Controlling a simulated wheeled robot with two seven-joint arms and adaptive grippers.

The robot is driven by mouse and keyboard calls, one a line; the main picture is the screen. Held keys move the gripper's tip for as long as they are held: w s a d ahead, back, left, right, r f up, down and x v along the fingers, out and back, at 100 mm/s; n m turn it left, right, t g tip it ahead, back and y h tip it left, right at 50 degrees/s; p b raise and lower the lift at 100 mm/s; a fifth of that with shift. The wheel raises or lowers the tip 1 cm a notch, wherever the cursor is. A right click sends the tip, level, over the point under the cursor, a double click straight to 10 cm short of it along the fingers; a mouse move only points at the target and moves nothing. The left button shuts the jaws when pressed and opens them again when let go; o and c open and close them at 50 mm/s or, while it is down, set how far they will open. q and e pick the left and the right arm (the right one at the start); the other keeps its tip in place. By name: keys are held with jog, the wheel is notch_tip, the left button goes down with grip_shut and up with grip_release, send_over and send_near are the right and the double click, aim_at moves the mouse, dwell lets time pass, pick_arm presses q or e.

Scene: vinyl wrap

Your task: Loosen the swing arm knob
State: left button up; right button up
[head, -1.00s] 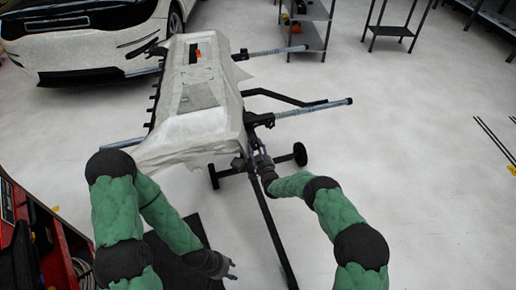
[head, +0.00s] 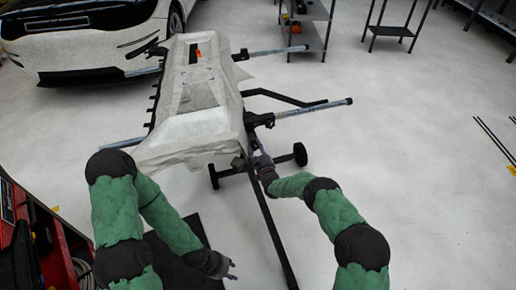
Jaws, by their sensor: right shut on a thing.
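A wheeled black stand holds a white car bumper (head: 188,110) in the middle of the head view. My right gripper (head: 254,157) is at the near right corner of the stand, shut on a small part beside the stand's joint. That part is too small and covered to make out, so I cannot tell whether it is the swing arm knob. My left gripper (head: 228,270) hangs low near the dark mat, apart from the stand, its fingers looking spread.
A white car (head: 85,40) stands behind at the left. A red tool cart (head: 50,240) with tools is at the lower left. A dark mat (head: 165,262) lies under my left arm. Shelves (head: 308,28) stand at the back. The floor at right is mostly clear.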

jog(key=shift+d+f, duration=0.15)
jog(key=shift+f, duration=0.05)
jog(key=o, duration=1.1)
jog(key=shift+o, duration=0.2)
jog(key=shift+r, duration=0.1)
jog(key=shift+s, duration=0.3)
jog(key=v, duration=1.1)
jog(key=shift+s, duration=0.2)
jog(key=shift+d+r, duration=0.1)
jog(key=shift+d, duration=0.05)
